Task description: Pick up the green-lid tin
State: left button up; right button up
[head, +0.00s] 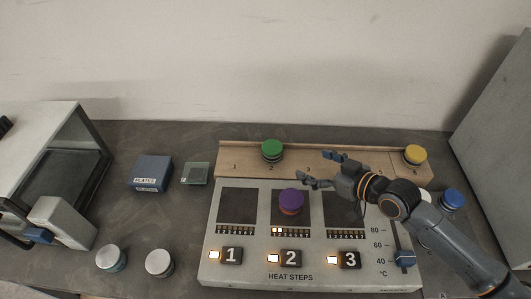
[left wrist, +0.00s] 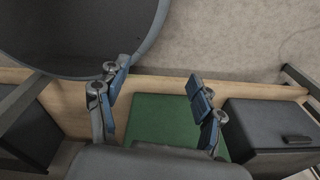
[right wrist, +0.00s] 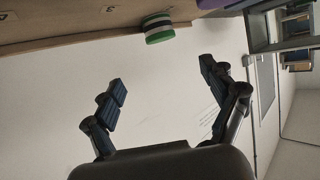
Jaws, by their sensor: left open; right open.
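The green-lid tin (head: 272,148) stands upright on the wooden rack (head: 232,160), by the mark 2. It also shows in the right wrist view (right wrist: 158,30), at the top and beyond my fingers. My right gripper (head: 316,167) is open and empty, to the right of this tin and apart from it. In the right wrist view my right gripper (right wrist: 162,75) shows a wide gap between its fingers. My left gripper (left wrist: 157,78) is open and empty in the left wrist view, with a green surface (left wrist: 165,120) behind it.
A purple-lid tin (head: 291,200) stands on the heating panel (head: 240,275), close to my right gripper. A yellow-lid tin (head: 415,153) is at the rack's right end. A blue-lid tin (head: 452,199) stands further right. The blue box (head: 151,173) and two pale-lid tins (head: 159,262) are left.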

jog(key=p, duration=0.1)
send_near(275, 149)
jog(key=x, duration=0.3)
jog(key=shift+w+f, duration=0.15)
jog(key=shift+w, duration=0.05)
jog(key=shift+w+a+f, duration=0.15)
jog(key=shift+w+a, duration=0.05)
jog(key=shift+w+a+p, duration=0.4)
jog(key=shift+a+p, duration=0.05)
jog(key=shift+a, duration=0.05)
jog(key=x, duration=0.3)
jog(key=shift+a+f, duration=0.1)
jog(key=shift+f, duration=0.05)
jog(key=shift+w+a+f, duration=0.2)
jog(key=shift+w, duration=0.1)
jog(key=shift+r, duration=0.1)
jog(key=c, duration=1.3)
